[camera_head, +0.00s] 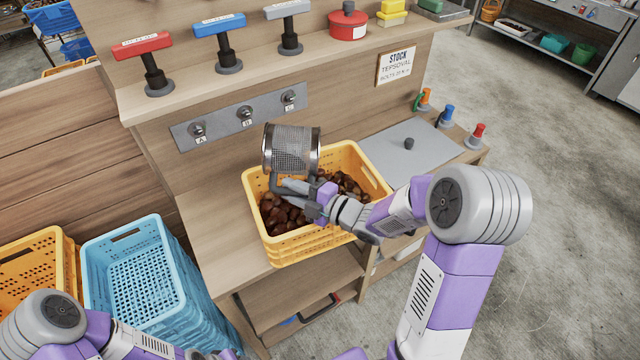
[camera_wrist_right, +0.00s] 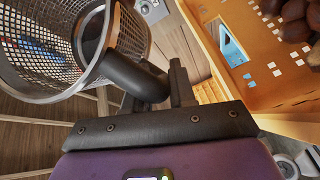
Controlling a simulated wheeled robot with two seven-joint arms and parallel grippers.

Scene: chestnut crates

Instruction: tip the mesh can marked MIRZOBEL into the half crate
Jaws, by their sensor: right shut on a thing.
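The mesh can (camera_head: 291,152) is a grey metal mesh cylinder with solid bands. My right gripper (camera_head: 285,187) is shut on its dark handle and holds it above the back left part of the orange crate. In the right wrist view the can (camera_wrist_right: 40,50) shows at the left, see-through, with no chestnuts visible in the part seen; its handle (camera_wrist_right: 135,75) runs between the fingers. I cannot read MIRZOBEL or judge its exact tilt. The orange crate (camera_head: 300,252) on the bench holds brown chestnuts. My left arm shows at bottom left; its gripper is not clearly visible.
Stacked blue crates (camera_head: 125,235) and another orange crate (camera_head: 30,245) stand at left. A shelf with red (camera_head: 142,46), blue (camera_head: 220,26) and grey (camera_head: 287,9) handles is behind the can. A grey plate (camera_head: 400,155) lies right of the crate, beside small coloured-top items.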

